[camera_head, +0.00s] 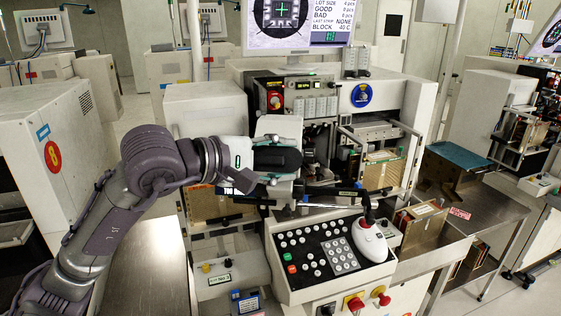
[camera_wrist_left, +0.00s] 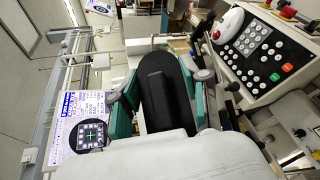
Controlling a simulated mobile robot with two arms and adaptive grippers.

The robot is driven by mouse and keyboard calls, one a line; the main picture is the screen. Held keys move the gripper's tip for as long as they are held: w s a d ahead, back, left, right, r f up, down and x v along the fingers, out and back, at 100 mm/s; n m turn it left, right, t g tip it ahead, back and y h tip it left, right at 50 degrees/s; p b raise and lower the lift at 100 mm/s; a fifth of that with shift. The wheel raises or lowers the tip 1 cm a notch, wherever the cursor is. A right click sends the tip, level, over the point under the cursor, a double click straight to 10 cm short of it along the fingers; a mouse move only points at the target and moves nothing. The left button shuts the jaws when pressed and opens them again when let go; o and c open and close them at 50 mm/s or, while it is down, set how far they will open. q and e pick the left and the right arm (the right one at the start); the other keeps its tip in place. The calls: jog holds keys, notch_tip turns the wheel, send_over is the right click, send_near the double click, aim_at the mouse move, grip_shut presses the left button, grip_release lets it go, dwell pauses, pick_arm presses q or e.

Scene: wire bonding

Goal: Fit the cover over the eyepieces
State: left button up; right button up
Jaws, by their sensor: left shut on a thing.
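My left gripper (camera_head: 284,158) reaches in from the left at the front of the bonding machine (camera_head: 385,95). It is shut on the black cover (camera_head: 272,159), a rounded, elongated dark piece. In the left wrist view the cover (camera_wrist_left: 178,95) lies between the teal fingers of the left gripper (camera_wrist_left: 165,92), with its rounded end toward the top. I cannot make out the eyepieces; the gripper and cover hide much of the machine's front middle. Dark parts of the machine show just right of the cover. My right gripper is not in view.
Below the gripper is a sloped control panel (camera_head: 325,252) with buttons and a white mouse-like handle (camera_head: 369,240). A monitor (camera_head: 297,25) stands above the machine. A brown magazine box (camera_head: 420,226) sits right of the panel. A bare metal table (camera_head: 160,265) lies at the lower left.

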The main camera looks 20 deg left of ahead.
pick_arm(q)
jog(key=shift+w+a+f+b, duration=0.1)
jog(key=shift+w+f+b, duration=0.25)
jog(key=shift+w, duration=0.35)
jog(key=o, duration=1.1)
jog(key=shift+r, duration=0.1)
jog(key=shift+c, duration=0.2)
jog(key=v, duration=1.2)
